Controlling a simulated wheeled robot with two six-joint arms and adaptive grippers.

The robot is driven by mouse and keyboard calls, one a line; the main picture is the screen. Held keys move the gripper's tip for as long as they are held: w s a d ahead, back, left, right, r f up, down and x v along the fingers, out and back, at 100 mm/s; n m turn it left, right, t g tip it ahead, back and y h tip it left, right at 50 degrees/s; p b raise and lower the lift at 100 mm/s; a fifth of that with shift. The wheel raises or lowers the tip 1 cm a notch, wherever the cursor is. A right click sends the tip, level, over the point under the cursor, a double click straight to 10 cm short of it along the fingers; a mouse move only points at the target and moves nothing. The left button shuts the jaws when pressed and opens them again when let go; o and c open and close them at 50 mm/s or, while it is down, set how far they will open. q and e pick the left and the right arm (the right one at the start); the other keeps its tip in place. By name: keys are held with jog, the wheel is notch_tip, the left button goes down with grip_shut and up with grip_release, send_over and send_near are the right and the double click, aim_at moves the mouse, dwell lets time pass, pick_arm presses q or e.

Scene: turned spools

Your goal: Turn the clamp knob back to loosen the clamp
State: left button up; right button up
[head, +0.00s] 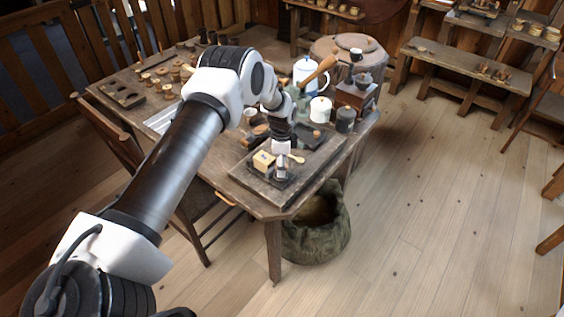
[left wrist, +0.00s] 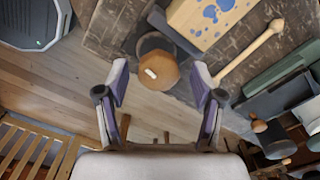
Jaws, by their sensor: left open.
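The clamp knob (left wrist: 158,70) is a brown, faceted wooden piece with a small white mark on its face, seen in the left wrist view. A dark round part (left wrist: 150,44) shows behind it. My left gripper (left wrist: 160,77) is open, with one finger on either side of the knob in the picture. Gaps show between the knob and both fingers, and I cannot tell the depth between them. In the head view my left gripper (head: 281,173) is over the near corner of the table, and the knob is hidden there. My right gripper is not in view.
A pale block with blue blotches (left wrist: 207,20) and a wooden-handled tool (left wrist: 250,50) lie close to the knob. They rest on a dark board (head: 250,178) at the table corner. A kettle (head: 310,75), white canister (head: 320,109) and grinder (head: 357,95) stand farther back. A sack (head: 317,240) sits on the floor.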

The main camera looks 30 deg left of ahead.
pick_arm(q)
jog(key=shift+s+r, duration=0.1)
jog(key=shift+s, duration=0.05)
jog(key=c, duration=1.1)
jog(key=shift+c, duration=0.2)
jog(key=shift+s+n, duration=0.1)
jog(key=shift+n, duration=0.3)
jog(key=shift+f+n+b, duration=0.2)
jog(key=shift+n+b, duration=0.7)
jog(key=shift+n, duration=0.3)
jog(key=n+b, duration=0.1)
jog(key=n, duration=0.3)
jog(key=shift+d, duration=0.1)
jog(key=n, duration=0.6)
jog(key=shift+s, duration=0.1)
jog(key=n, duration=0.5)
jog(key=shift+n, duration=0.4)
